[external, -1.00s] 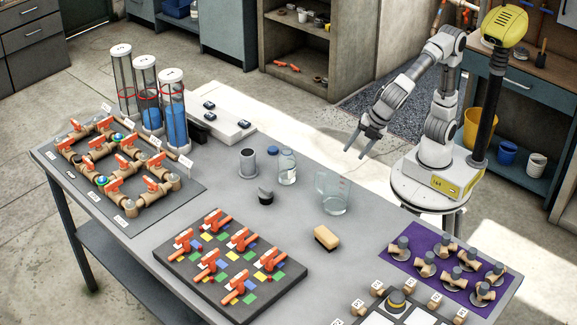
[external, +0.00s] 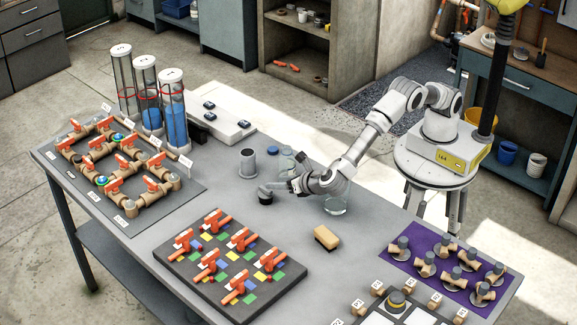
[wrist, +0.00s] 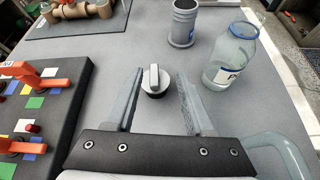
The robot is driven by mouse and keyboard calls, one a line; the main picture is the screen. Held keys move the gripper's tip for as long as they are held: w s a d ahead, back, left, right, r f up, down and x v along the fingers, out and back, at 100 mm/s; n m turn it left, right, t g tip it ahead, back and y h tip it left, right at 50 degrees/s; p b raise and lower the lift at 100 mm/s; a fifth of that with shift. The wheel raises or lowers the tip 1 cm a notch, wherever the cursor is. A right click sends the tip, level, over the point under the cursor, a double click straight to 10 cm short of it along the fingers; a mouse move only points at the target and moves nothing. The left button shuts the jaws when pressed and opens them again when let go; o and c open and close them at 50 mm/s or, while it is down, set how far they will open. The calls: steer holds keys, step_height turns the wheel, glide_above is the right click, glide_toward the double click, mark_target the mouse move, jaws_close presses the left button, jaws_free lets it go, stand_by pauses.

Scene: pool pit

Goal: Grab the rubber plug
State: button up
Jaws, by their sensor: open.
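The rubber plug (external: 265,196) is a small dark round piece with a grey upright grip on top. It stands on the grey table; in the wrist view the plug (wrist: 154,85) appears between my two fingers, nearer the left one, with gaps on both sides. My gripper (external: 276,189) is open and empty, low over the table, reaching the plug from its right in the external view. In the wrist view my gripper's fingertips (wrist: 160,73) are spread apart. I cannot tell whether a finger touches the plug.
A grey cylinder (wrist: 184,24) and a glass bottle (wrist: 231,58) stand close beyond the plug. A glass jug (external: 336,205) is under my forearm, partly hidden. A sponge (external: 326,237) and a valve board (external: 175,262) lie nearer the front. Bare table surrounds the plug.

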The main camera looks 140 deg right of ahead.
mark_target(260, 188)
steer(key=shift+w+d+f+n+h+p, duration=0.3)
steer(key=shift+w+f+n, duration=0.15)
steer(key=shift+w+f, duration=0.1)
steer(key=shift+w+d+f+n+h+p, duration=0.2)
steer(key=shift+w+f+n+h, duration=0.1)
steer(key=shift+w+f+n, duration=0.2)
steer(key=x, duration=0.5)
steer(key=s+x, duration=0.1)
steer(key=x, duration=0.1)
steer(key=shift+d+f, duration=0.1)
steer(key=shift+f, duration=0.4)
steer(key=shift+c, duration=0.3)
jaws_close()
